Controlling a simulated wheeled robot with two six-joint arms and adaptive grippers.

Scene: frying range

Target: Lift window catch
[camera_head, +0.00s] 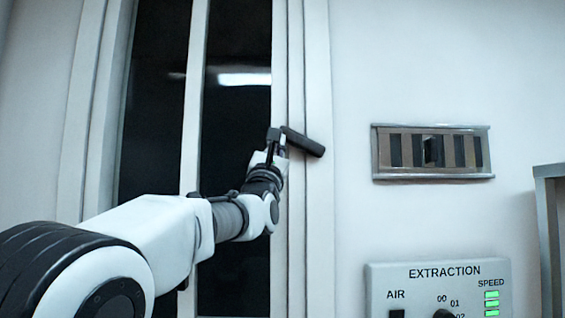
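The window catch (305,143) is a black handle on the white window frame. It slants down to the right, from the frame's inner edge toward the wall. My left arm reaches in from the lower left, and my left gripper (279,140) is at the left end of the catch. The fingers are dark and small against the dark glass. It looks close to or touching the catch, but I cannot tell whether it is shut on it. My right gripper is not in view.
A slotted metal vent (434,178) is on the wall to the right. Below it is an extraction control panel (437,272) with a dial and green speed lights. A grey metal edge (546,205) stands at far right. The wall between catch and vent is clear.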

